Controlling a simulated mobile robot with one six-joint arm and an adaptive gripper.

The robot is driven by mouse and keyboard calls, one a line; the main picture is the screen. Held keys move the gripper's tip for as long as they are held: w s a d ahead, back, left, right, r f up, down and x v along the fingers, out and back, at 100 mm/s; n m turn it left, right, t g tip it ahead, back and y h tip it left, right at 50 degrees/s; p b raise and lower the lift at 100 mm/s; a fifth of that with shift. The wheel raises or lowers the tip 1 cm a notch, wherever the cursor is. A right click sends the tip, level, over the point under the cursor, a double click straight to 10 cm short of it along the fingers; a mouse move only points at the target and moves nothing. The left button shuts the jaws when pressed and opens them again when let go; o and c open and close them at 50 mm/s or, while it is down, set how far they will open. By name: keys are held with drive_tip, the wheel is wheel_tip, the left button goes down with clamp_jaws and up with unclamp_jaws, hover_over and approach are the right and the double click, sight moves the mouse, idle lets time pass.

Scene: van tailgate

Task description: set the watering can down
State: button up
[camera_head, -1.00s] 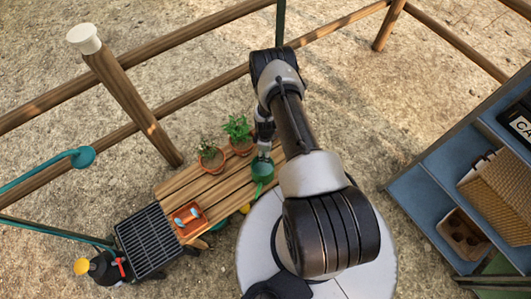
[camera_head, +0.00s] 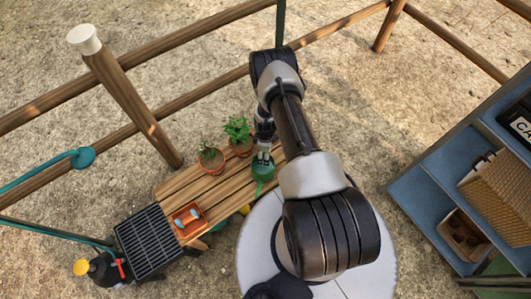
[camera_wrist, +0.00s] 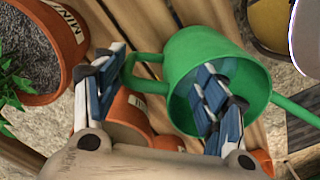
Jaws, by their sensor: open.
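The green watering can (camera_head: 264,173) is on the slatted wooden bench, near its right end; it also shows in the wrist view (camera_wrist: 185,52), with its handle loop to the left and its spout to the right. My gripper (camera_head: 263,157) is at the can's top. In the wrist view my gripper (camera_wrist: 162,63) is open, its fingers wide apart. One finger reaches over the can's mouth, and the other is outside, beyond the handle. The can's near wall and handle lie between them. The can's base is hidden.
Two potted plants (camera_head: 211,162) stand left of the can; one pot (camera_wrist: 45,55) is close to my left finger. An orange tray (camera_head: 193,229) and a black grate (camera_head: 148,240) are farther left. Bare slats (camera_head: 205,187) lie between. Blue shelving (camera_head: 430,205) stands right.

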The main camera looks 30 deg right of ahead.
drive_tip(key=w+a+r+m+t+p, duration=0.1)
drive_tip(key=w+r+p, duration=0.15)
drive_tip(key=r, duration=1.15)
drive_tip(key=w+r+m+p, duration=0.1)
drive_tip(key=w+r+p, duration=0.15)
drive_tip(key=r, duration=1.15)
drive_tip(key=s+a+r+m+t+b, duration=0.1)
drive_tip(key=a+r, duration=0.2)
drive_tip(key=r, duration=0.7)
drive_tip(key=a+r+m, duration=0.1)
drive_tip(key=a+r, duration=0.1)
drive_tip(key=r, duration=0.9)
drive_tip(key=s+a+r+m+t, duration=0.1)
drive_tip(key=s+a+r, duration=0.2)
drive_tip(key=s+r, duration=0.3)
drive_tip(key=s+a+r+m+t, duration=0.1)
drive_tip(key=s+a+r+m, duration=0.2)
drive_tip(key=r, duration=0.5)
drive_tip(key=s+a+r, duration=0.1)
drive_tip(key=s, duration=0.6)
drive_tip(key=s+a+r+m, duration=0.1)
drive_tip(key=s+r, duration=0.1)
drive_tip(key=s, duration=0.5)
drive_tip(key=shift+s+a+r+t, duration=0.2)
drive_tip(key=shift+a+r+t, duration=0.1)
drive_tip(key=shift+a+t, duration=0.1)
